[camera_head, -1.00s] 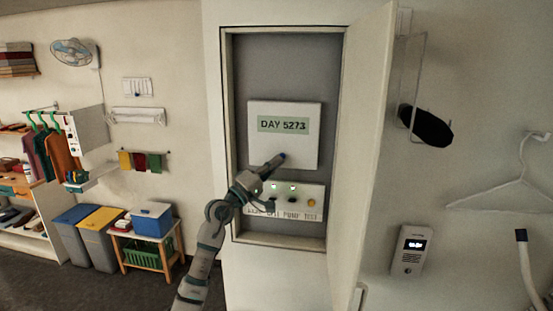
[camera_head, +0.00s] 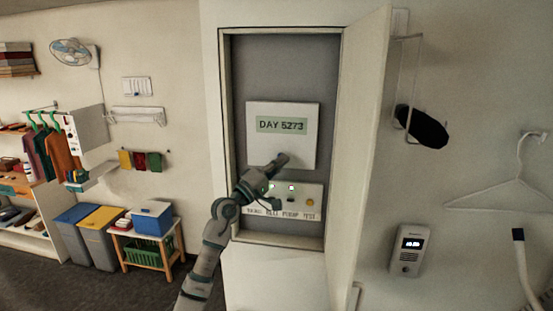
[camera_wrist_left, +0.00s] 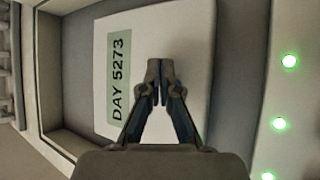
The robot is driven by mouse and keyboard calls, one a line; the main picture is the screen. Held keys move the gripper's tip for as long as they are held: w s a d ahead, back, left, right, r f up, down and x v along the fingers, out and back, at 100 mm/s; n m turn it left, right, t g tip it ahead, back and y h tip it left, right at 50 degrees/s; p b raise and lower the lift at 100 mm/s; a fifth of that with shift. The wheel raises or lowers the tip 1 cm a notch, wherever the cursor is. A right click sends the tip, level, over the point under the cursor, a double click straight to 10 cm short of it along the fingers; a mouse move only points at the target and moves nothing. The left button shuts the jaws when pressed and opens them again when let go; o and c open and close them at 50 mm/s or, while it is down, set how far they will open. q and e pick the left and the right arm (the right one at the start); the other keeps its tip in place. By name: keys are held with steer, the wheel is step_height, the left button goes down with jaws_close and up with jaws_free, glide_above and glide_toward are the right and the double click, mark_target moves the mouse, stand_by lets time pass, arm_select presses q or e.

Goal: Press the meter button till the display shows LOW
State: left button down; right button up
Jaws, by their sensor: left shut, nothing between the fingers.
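The white meter (camera_head: 257,147) hangs inside an open wall cabinet. Its green display (camera_head: 282,125) reads DAY 5273, and the same text shows sideways on the display in the left wrist view (camera_wrist_left: 119,75). My left gripper (camera_head: 281,159) is shut and empty, with its fingertips over the lower middle of the meter's face. In the left wrist view the fingertips (camera_wrist_left: 160,72) are together in front of the white face. The meter button is hidden behind the fingers; I cannot tell whether it is pressed. My right gripper is not in view.
Below the meter is a labelled panel (camera_head: 316,196) with small lights and a yellow button (camera_head: 310,202); my arm partly covers it. The open cabinet door (camera_head: 362,130) stands to the right, the cabinet frame (camera_head: 226,130) to the left. An intercom (camera_head: 409,250) hangs further right.

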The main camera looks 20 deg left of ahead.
arm_select(q)
steer(key=shift+w+d+r, duration=0.1)
steer(key=shift+w+d, duration=0.05)
steer(key=shift+d, duration=0.25)
steer(key=shift+w+d+r, duration=0.1)
steer(key=shift+d, duration=0.3)
steer(key=shift+w+a+f, duration=0.1)
steer(key=shift+a, duration=0.6)
steer(key=shift+w+a, duration=0.1)
steer(key=shift+a, duration=0.2)
steer(key=shift+d, duration=0.55)
steer(key=shift+s+a+f+b, duration=0.2)
steer(key=shift+s+a+b, duration=0.3)
steer(key=shift+a, duration=0.3)
steer(key=shift+s+a+b, duration=0.25)
steer(key=shift+s+b, duration=0.05)
steer(key=shift+s, duration=0.2)
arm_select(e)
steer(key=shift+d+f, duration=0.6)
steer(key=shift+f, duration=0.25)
